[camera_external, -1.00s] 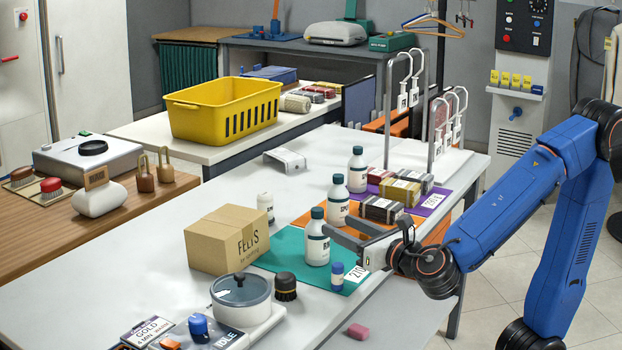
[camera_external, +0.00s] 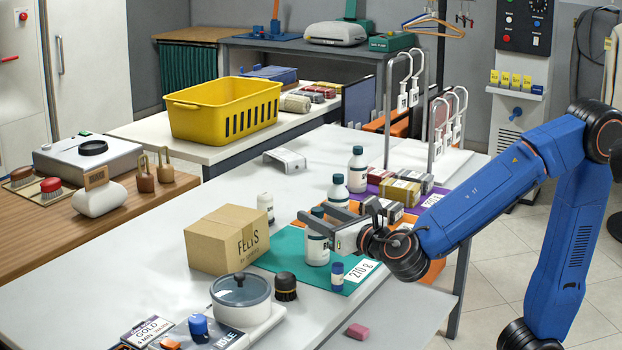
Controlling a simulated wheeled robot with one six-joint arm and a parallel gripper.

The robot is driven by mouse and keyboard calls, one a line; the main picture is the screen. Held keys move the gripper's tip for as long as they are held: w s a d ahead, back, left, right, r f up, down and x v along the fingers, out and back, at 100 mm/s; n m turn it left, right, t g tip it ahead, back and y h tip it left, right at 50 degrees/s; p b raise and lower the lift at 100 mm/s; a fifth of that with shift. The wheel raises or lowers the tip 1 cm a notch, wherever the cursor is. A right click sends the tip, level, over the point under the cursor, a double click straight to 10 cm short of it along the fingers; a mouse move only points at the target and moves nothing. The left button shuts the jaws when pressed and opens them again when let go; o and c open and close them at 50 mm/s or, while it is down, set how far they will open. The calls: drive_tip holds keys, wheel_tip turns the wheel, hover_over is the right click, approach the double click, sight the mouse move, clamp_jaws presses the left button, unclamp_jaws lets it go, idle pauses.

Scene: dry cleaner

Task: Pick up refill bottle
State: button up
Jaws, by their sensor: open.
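Three white bottles with dark green caps stand in a row on coloured mats. The nearest bottle (camera_external: 316,252) is upright on the teal mat (camera_external: 290,262), the middle bottle (camera_external: 338,192) is behind it, and the far bottle (camera_external: 357,172) is further back. Which one is the refill bottle I cannot tell; their labels are too small to read. My gripper (camera_external: 315,205) is open, with its two fingers pointing left at the height of the nearest bottle's cap. The fingers partly hide that bottle's neck and the lower part of the middle bottle. I cannot tell whether they straddle the neck.
A cardboard box (camera_external: 228,240) stands left of the nearest bottle. A dark brush (camera_external: 286,287) and a small blue-capped bottle (camera_external: 337,276) stand in front of it. Stacked bundles (camera_external: 400,192) lie behind my gripper.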

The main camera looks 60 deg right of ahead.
drive_tip(key=shift+w+d, duration=0.15)
drive_tip(key=shift+w, duration=0.35)
clamp_jaws()
